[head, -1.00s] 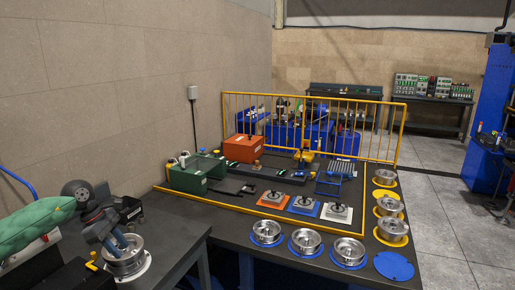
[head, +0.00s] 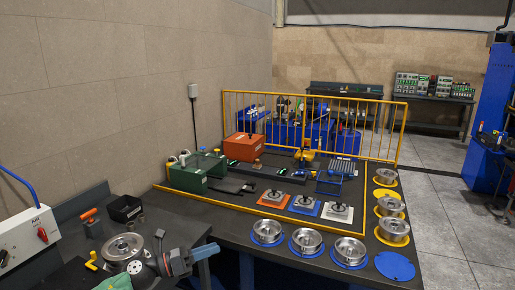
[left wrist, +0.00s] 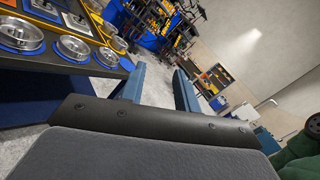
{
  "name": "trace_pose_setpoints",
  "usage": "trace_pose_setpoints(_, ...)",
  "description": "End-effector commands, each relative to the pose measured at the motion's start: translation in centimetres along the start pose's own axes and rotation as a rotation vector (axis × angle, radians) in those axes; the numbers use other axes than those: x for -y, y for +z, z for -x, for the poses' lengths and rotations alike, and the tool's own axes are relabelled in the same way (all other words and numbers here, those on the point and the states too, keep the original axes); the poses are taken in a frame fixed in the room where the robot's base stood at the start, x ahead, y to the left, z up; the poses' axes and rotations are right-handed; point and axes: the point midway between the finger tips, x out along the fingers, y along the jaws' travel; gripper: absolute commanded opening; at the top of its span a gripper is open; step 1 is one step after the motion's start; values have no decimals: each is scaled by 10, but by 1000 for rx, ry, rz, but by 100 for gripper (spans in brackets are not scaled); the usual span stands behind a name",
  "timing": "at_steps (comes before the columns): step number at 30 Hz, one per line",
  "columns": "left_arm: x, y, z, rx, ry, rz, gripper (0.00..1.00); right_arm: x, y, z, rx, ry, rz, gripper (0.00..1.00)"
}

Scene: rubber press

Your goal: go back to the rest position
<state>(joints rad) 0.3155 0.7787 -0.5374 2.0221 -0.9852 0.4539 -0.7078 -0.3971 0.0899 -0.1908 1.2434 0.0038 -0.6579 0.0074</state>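My left gripper (head: 205,254) is at the bottom of the head view, to the right of a silver wheel hub (head: 122,246) on the near dark table. The gripper is clear of the hub, and its blue fingers point to the right. In the left wrist view the two blue fingers (left wrist: 158,82) are apart with nothing between them. Part of my arm hides the lower edge of the hub. My right gripper is in neither view.
A bench (head: 233,228) holds a green box (head: 190,175), an orange box (head: 244,147), square fixtures and several hubs on blue and yellow discs. A yellow rail (head: 300,96) stands behind. A black bin (head: 125,207) and an orange-handled tool (head: 91,222) are near the hub.

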Motion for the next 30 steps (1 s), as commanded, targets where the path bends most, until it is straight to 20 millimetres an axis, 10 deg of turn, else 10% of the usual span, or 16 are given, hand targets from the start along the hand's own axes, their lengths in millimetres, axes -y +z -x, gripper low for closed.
trace_pose_setpoints(14,-9,-35,43,768,285,935,32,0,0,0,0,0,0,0)
trace_pose_setpoints(23,-16,-134,119,1180,586,1533,32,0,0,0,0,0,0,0)
trace_pose_setpoints(30,19,-239,178,1459,899,1955,32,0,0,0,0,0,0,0)
